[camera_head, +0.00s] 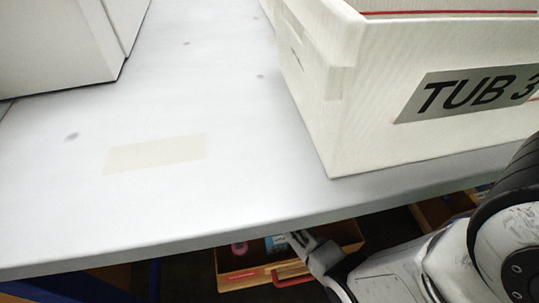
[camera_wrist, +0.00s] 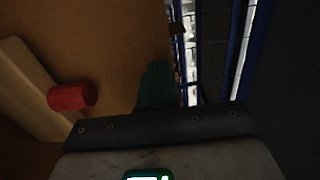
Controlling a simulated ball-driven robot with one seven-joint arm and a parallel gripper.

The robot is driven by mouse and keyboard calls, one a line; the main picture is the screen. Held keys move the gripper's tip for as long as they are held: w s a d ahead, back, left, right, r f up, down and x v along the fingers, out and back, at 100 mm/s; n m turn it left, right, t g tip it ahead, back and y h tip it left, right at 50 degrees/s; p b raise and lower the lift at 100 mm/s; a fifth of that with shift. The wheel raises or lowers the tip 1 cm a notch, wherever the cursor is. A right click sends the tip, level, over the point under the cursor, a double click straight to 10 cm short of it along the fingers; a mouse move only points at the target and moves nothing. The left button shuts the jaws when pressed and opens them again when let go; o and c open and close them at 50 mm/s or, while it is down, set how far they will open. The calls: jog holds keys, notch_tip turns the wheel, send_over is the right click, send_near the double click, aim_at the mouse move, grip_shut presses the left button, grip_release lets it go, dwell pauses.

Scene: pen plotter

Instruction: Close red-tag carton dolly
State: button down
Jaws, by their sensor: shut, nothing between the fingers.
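Under the table in the head view, a low orange-brown wooden box (camera_head: 238,284), which looks like the carton dolly, shows partly. It has a red strip on its front and a red handle (camera_head: 292,281) at its right, and holds small items. I cannot read any tag. My gripper (camera_head: 300,238) is shut and empty, reaching in below the table edge at the box's right part; whether it touches the box I cannot tell. The wrist view shows a brown panel (camera_wrist: 90,35) with a red cylindrical piece (camera_wrist: 72,97) left of my dark green fingers (camera_wrist: 155,85).
A white table (camera_head: 150,210) overhangs the box. A white tub marked TUB 3 (camera_head: 340,140) stands on it at the right, and a white cabinet (camera_head: 55,45) at the back left. Another wooden box (camera_head: 436,212) lies under the table at right. A blue post (camera_head: 154,280) stands at lower left.

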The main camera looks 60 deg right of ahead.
jog(key=shift+w+d+r, duration=0.15)
jog(key=shift+w+d, duration=0.2)
jog(key=shift+w, duration=0.15)
